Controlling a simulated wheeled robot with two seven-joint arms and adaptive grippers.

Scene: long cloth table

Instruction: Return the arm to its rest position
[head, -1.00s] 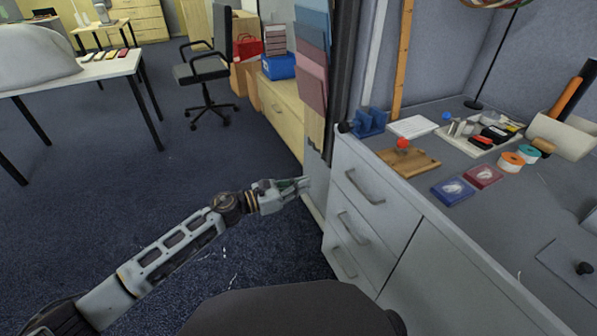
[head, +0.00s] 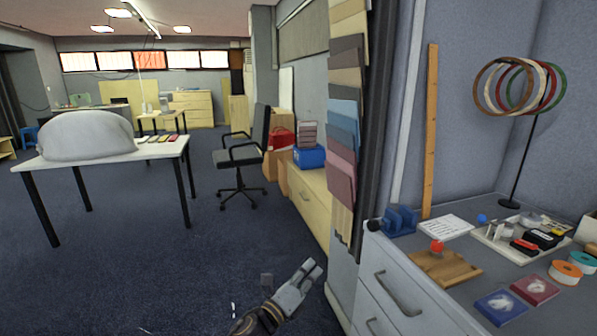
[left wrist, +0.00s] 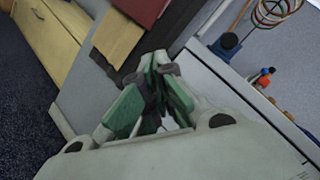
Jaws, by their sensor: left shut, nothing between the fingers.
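My left gripper (head: 306,277) shows at the bottom middle of the head view, left of the white drawer cabinet. It is shut and empty. In the left wrist view, its green-padded fingers (left wrist: 156,68) are together with nothing between them. Most of the left arm is below the head view's lower edge. My right gripper is not in view.
The white drawer cabinet (head: 385,292) stands close to the right of my left gripper. Its grey top holds a wooden board (head: 445,268), a blue box (head: 500,305) and a red box (head: 535,289). An office chair (head: 240,155) stands behind. Open carpet lies left.

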